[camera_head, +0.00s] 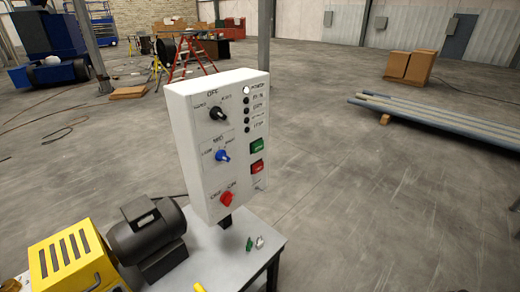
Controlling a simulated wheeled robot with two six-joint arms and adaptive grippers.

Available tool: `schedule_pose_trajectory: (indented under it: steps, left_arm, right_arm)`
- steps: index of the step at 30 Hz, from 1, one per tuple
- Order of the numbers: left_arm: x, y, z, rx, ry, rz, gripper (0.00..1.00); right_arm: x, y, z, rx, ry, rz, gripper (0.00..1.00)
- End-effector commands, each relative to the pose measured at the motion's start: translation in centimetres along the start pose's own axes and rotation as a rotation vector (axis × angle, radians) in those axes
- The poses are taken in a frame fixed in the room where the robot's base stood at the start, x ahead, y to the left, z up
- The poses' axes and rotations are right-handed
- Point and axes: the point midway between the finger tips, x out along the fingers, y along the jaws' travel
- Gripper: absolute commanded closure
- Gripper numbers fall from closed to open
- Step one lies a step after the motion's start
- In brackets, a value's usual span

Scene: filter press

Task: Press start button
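A white control box (216,140) stands upright on a post at the edge of a small grey table, its front facing me. On its right side are a green button (257,146) and a red button (257,167) just below it; their lettering is too small to read. To their left are a black knob (217,113), a blue knob (222,156) and a red knob (226,199). A column of small indicator lamps (247,108) runs above the buttons; the top one looks white, the others dark. Neither of my grippers shows in the head view.
The grey table (215,265) also carries a dark motor (148,232), a yellow slotted housing (72,258) and small green and silver fittings (254,243). Long pipes (440,116) lie at the right. The floor right of the box is clear.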

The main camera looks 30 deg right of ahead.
Motion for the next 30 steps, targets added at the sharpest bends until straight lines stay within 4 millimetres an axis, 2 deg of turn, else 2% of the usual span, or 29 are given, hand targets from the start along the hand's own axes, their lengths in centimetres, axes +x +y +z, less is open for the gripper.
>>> schedule_pose_trajectory:
  steps: [1, 9, 11, 30]
  left_arm:
    - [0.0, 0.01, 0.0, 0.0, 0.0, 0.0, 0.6]
    - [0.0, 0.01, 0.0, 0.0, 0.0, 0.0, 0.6]
    - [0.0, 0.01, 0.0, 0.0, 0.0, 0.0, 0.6]
    - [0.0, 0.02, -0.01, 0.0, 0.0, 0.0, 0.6]
  right_arm:
    - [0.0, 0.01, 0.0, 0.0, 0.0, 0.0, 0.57]
    - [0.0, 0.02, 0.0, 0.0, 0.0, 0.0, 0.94]
    - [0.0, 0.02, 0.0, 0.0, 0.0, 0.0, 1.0]
    - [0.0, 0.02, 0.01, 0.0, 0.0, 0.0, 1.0]
